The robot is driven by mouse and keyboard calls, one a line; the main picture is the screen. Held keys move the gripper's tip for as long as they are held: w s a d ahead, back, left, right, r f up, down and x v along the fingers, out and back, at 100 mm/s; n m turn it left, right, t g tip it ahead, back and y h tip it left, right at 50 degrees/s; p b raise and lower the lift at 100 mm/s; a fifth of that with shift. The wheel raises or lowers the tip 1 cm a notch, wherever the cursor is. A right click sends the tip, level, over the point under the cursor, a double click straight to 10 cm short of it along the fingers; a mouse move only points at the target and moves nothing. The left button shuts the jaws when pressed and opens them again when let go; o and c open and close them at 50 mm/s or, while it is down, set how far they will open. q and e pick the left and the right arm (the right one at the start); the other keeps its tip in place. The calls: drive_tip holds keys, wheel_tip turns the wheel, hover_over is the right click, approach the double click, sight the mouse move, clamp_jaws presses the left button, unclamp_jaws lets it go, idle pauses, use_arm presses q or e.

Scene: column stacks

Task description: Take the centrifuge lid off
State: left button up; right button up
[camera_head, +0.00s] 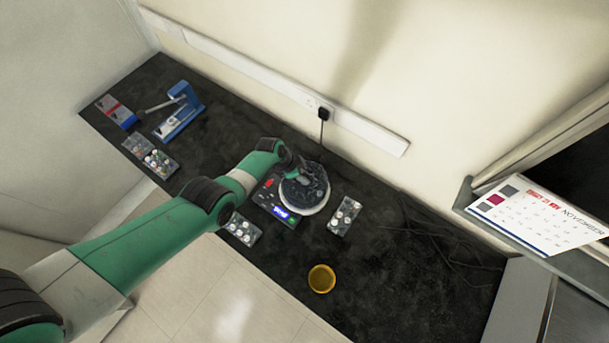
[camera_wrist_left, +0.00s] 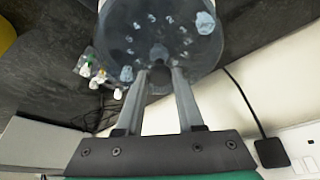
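The centrifuge (camera_head: 277,212) stands on the dark counter, with a lit display and a red mark on its front panel. A dark, see-through round lid (camera_head: 315,186) covers its top inside a white rim; light blobs show through the lid (camera_wrist_left: 165,28) in the left wrist view. My left gripper (camera_head: 297,179) is over the lid. In the left wrist view my left gripper's two fingertips (camera_wrist_left: 160,72) stand apart at the lid's dark central knob (camera_wrist_left: 158,55). Whether they press on it cannot be told. The centrifuge's underside is hidden. My right gripper is not in view.
A yellow bowl (camera_head: 322,279) sits near the front edge. A plug and cable (camera_head: 323,116) run behind.

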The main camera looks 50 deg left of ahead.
use_arm(q)
clamp_jaws()
idle(1.0)
